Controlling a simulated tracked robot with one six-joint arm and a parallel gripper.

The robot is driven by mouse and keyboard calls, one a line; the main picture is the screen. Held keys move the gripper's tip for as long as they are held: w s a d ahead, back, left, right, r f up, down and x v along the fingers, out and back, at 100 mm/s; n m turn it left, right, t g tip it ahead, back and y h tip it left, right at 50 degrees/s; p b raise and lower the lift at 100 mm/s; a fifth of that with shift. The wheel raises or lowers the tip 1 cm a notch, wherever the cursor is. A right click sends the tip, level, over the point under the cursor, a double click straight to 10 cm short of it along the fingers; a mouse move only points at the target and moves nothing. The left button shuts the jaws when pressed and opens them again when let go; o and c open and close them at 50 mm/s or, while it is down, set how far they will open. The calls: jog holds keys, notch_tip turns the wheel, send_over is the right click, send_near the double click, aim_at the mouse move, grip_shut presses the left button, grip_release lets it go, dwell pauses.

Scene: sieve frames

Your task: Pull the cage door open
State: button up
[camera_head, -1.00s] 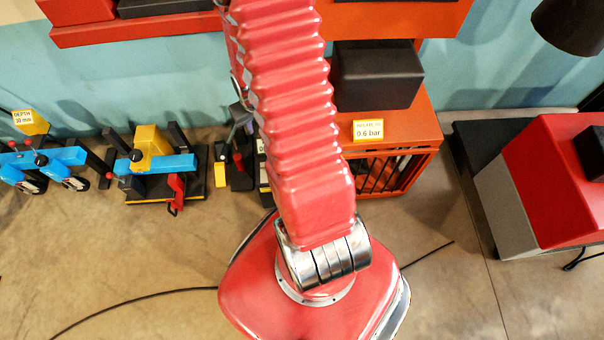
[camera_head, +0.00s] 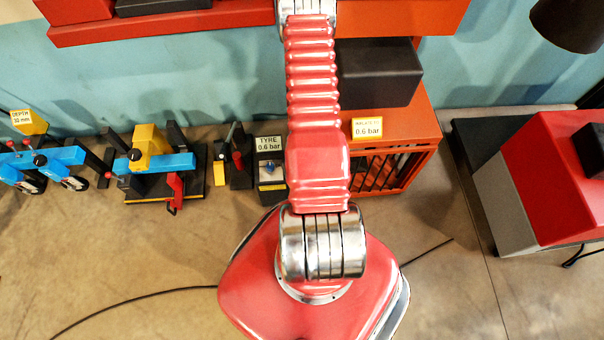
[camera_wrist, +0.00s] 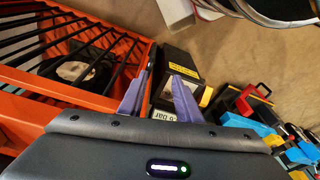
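The orange cage (camera_head: 420,122) stands against the wall right of my arm in the head view. Its barred front (camera_head: 385,170) looks flush with the frame. In the wrist view, the black-barred side with an orange frame (camera_wrist: 135,52) fills the left, and a dark round tyre-like object (camera_wrist: 78,72) shows behind the bars. My gripper (camera_wrist: 158,88) has two purple fingers spread apart, with nothing visibly held. The left finger appears beside the cage's right edge; I cannot tell whether it touches. My gripper is out of the head view.
A black box labelled TYRE 0.6 bar (camera_head: 270,170) stands left of the cage, close by. Blue and yellow clamp-like fixtures (camera_head: 150,150) line the wall farther left. A black block (camera_head: 378,72) sits above the cage. A red and grey unit (camera_head: 550,180) is at right. Front floor is mostly clear.

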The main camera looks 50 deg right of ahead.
notch_tip(320, 180, down, 7)
jog(key=s+t+h, duration=0.1)
jog(key=s, duration=0.1)
jog(key=shift+s+d+r+t+h, duration=0.2)
jog(key=shift+t+h, duration=0.1)
jog(key=shift+t, duration=0.1)
jog(key=x, duration=1.3)
jog(key=shift+w+f, duration=0.1)
jog(key=shift+f, duration=0.25)
jog(key=shift+c, duration=0.2)
grip_shut()
